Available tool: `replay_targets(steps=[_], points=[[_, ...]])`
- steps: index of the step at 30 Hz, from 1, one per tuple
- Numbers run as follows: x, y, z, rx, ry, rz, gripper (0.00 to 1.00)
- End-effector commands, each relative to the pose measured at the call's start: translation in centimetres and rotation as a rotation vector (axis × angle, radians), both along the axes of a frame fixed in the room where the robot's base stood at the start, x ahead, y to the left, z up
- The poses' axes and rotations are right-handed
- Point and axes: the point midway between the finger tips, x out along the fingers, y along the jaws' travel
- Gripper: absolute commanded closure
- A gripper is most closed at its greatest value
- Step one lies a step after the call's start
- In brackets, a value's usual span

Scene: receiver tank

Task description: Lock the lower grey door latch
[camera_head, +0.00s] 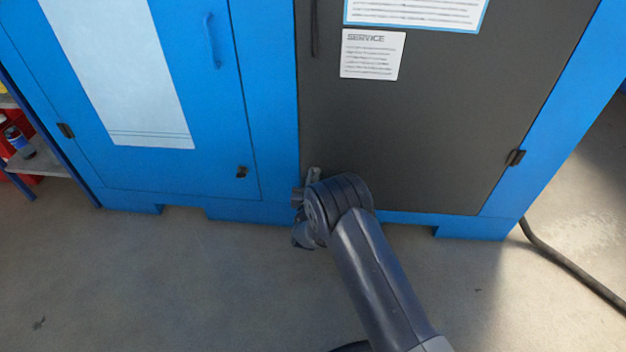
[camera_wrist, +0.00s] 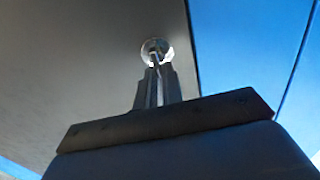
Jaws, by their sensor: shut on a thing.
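The dark grey door (camera_head: 420,140) is shut in the blue cabinet, with its lower left corner behind my arm in the head view. The lower grey door latch (camera_wrist: 154,46) shows in the wrist view as a small round, pale metal base with a thin tab on the grey door. My gripper (camera_wrist: 156,66) has its fingers closed around the tab, pointing at the door. In the head view my wrist covers the latch, so its turn angle is hard to tell.
The blue door (camera_head: 190,100) to the left has a small dark latch (camera_head: 242,172) low on its right side. A dark hinge (camera_head: 515,157) sits on the grey door's right edge. A black cable (camera_head: 570,262) lies on the floor at right. The floor in front is clear.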

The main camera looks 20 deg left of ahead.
Motion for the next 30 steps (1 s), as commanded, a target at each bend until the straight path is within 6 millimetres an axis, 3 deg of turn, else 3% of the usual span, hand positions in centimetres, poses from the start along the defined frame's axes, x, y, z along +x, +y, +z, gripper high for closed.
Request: replay_targets(steps=[14, 30], points=[[0.05, -0.12, -0.17, 0.082, 0.02, -0.001, 1.0], [0.19, -0.64, -0.2, 0.53, 0.128, 0.0, 1.0]])
